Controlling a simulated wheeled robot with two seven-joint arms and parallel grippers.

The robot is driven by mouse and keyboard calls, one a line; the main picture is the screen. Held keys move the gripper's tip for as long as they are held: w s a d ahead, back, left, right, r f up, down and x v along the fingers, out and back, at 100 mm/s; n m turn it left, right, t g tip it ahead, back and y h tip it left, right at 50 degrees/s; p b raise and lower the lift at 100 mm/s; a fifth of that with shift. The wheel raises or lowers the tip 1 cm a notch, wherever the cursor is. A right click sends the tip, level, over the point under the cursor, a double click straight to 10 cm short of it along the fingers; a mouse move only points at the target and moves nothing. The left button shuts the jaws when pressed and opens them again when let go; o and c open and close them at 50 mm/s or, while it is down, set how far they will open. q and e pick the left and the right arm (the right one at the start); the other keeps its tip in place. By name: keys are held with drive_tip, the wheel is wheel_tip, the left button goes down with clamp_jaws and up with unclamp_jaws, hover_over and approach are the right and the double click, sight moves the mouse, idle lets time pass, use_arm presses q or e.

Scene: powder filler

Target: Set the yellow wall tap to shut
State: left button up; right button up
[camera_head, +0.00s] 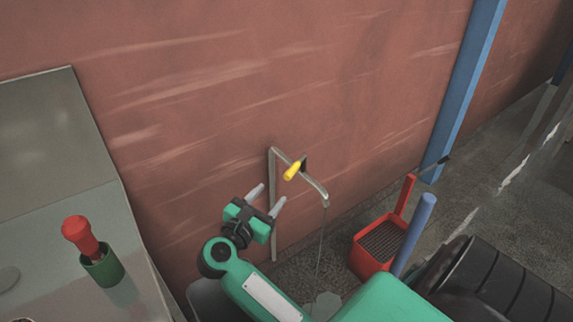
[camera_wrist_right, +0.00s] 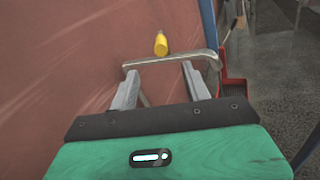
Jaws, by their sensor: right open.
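The yellow tap handle (camera_head: 292,171) sticks out from a bent metal pipe (camera_head: 315,187) on the red wall. In the right wrist view the yellow handle (camera_wrist_right: 160,45) stands just beyond the fingertips, above the pipe (camera_wrist_right: 170,60). A thin line hangs from the pipe's end in the head view, perhaps running water. My right gripper (camera_head: 266,199) is open and empty, to the lower left of the handle and apart from it. Its two grey fingers also show in the right wrist view (camera_wrist_right: 162,82). My left gripper is not in view.
A red bucket (camera_head: 362,261) with a grate stands on the floor right of the pipe, near a blue handle (camera_head: 415,235). A grey counter (camera_head: 50,190) at left holds a red-topped green object (camera_head: 103,268). A blue post (camera_head: 460,95) stands against the wall.

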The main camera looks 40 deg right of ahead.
sight(293, 170)
drive_tip(key=p+x, duration=0.1)
drive_tip(key=x, duration=1)
drive_tip(key=shift+d+r, duration=0.1)
drive_tip(key=shift+d, duration=0.2)
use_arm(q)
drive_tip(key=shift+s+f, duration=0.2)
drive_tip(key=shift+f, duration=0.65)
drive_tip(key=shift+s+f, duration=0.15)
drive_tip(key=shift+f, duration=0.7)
use_arm(e)
drive_tip(key=shift+w+d, duration=0.15)
drive_tip(key=shift+d, duration=0.45)
drive_tip(key=shift+c, duration=0.2)
clamp_jaws()
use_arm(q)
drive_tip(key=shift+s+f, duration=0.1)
